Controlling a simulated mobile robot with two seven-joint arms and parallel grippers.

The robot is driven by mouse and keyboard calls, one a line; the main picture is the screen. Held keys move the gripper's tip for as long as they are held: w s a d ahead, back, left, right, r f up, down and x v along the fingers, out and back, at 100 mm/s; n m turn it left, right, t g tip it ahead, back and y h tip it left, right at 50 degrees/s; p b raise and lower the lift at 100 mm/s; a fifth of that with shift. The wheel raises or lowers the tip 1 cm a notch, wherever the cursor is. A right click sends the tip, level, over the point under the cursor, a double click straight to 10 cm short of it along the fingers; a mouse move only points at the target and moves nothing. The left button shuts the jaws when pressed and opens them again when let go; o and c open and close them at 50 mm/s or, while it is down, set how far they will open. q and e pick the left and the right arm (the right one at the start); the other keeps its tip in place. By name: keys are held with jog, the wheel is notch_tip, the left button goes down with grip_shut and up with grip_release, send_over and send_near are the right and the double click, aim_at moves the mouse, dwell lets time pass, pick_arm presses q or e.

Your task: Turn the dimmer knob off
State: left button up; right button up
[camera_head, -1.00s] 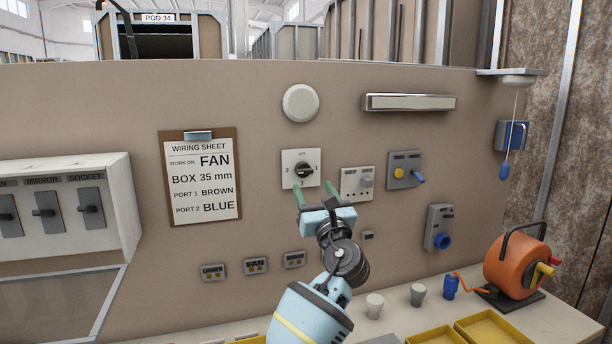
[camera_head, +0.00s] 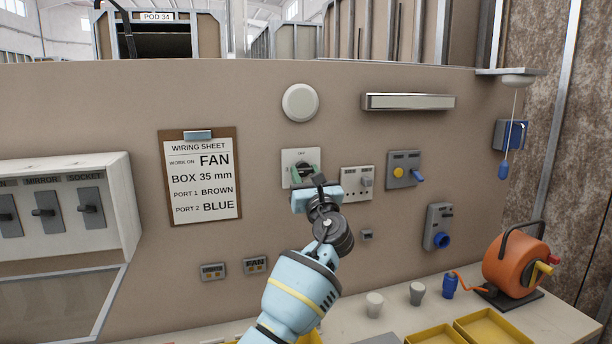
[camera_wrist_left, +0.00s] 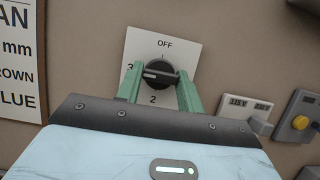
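The dimmer knob (camera_head: 304,168) is a black round knob on a white square plate (camera_head: 287,157) on the wall. In the left wrist view the knob (camera_wrist_left: 158,73) shows, with OFF printed above it, 3 at its left and 2 below. Its bar lies roughly level, with a pale mark towards the left. My left gripper (camera_head: 306,172) has its two green fingers on either side of the knob, close against it; they (camera_wrist_left: 160,78) look shut on it in the left wrist view. The 1 side of the plate is partly hidden by a finger. My right gripper is not in view.
A wiring sheet (camera_head: 203,185) hangs at the left. Below is a bench with yellow trays (camera_head: 437,331) and an orange cable reel (camera_head: 510,262).

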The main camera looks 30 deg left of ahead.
pick_arm(q)
jog(key=c, duration=0.5)
jog(key=shift+o, duration=0.2)
